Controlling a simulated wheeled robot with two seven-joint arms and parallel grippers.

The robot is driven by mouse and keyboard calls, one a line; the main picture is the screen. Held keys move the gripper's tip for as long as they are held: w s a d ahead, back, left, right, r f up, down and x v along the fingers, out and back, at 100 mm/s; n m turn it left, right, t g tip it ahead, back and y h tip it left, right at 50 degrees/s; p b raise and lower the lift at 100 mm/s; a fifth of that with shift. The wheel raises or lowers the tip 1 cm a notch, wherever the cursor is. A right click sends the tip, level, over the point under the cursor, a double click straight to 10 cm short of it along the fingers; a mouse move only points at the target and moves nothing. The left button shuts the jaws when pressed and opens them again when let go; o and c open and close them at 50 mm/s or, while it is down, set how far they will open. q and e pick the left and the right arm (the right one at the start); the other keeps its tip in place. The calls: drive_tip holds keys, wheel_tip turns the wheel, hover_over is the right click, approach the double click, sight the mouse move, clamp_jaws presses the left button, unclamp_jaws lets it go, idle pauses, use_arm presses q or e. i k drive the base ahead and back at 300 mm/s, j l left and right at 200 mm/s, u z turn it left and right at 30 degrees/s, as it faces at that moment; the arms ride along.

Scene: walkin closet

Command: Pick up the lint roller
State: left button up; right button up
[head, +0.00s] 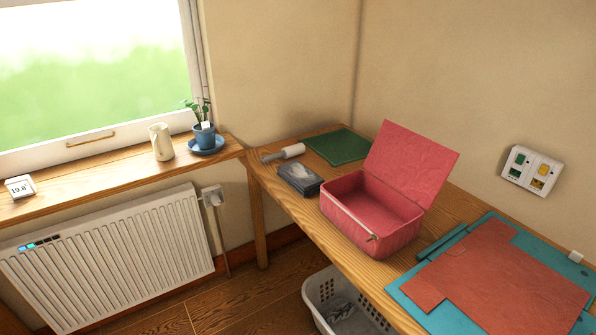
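The lint roller (291,151) lies on the wooden table near its far left corner, in the head view. It has a white roll at its right end and a grey handle (270,157) pointing left. It lies between the window sill's end and a green mat, just behind a dark grey box. Neither of my grippers is in view.
The wooden table (284,206) also holds the dark box (299,178), a green mat (338,146), an open pink box (372,208) and teal and red sheets (497,277). A white basket (318,294) stands below. A pitcher (161,142) and potted plant (204,134) stand on the sill.

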sight(296, 150)
drive_tip(key=i+j, duration=0.45)
drive_tip(key=i+j+z, duration=0.1)
drive_tip(key=i+j, duration=0.3)
drive_tip(key=j, duration=0.15)
